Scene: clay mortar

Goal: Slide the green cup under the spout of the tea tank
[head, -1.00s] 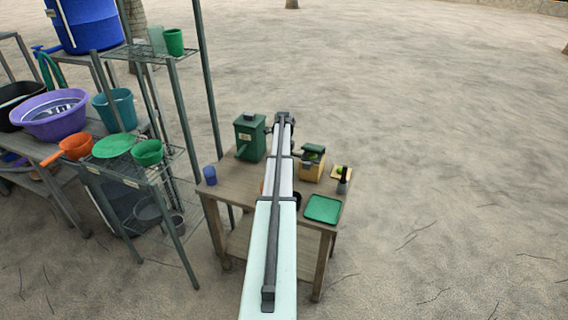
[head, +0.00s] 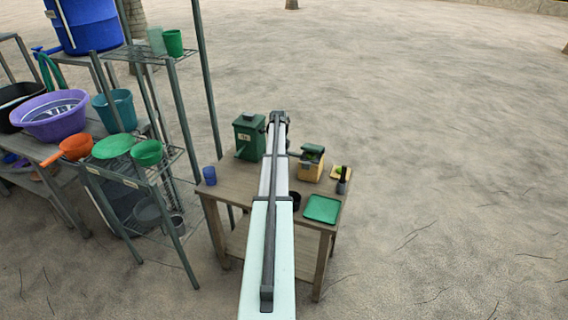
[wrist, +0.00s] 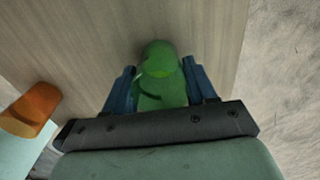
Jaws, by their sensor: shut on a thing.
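My gripper (wrist: 160,82) shows in the wrist view, its two blue fingers shut on the sides of the green cup (wrist: 162,95). The cup is at or just above the wooden table; I cannot tell whether it touches. In the head view my arm hides the gripper and this cup. The tea tank (head: 250,136) is a dark green box with a small label, at the back left of the table in the head view. Its spout (head: 240,152) is small and points toward the front left. The tank is not recognisable in the wrist view.
An orange cup (wrist: 32,108) lies left of the gripper in the wrist view. On the table (head: 232,190) stand a blue cup (head: 209,175), a yellow box (head: 310,165), a dark bottle (head: 342,182) and a green tray (head: 322,208). A metal rack (head: 185,120) rises at left.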

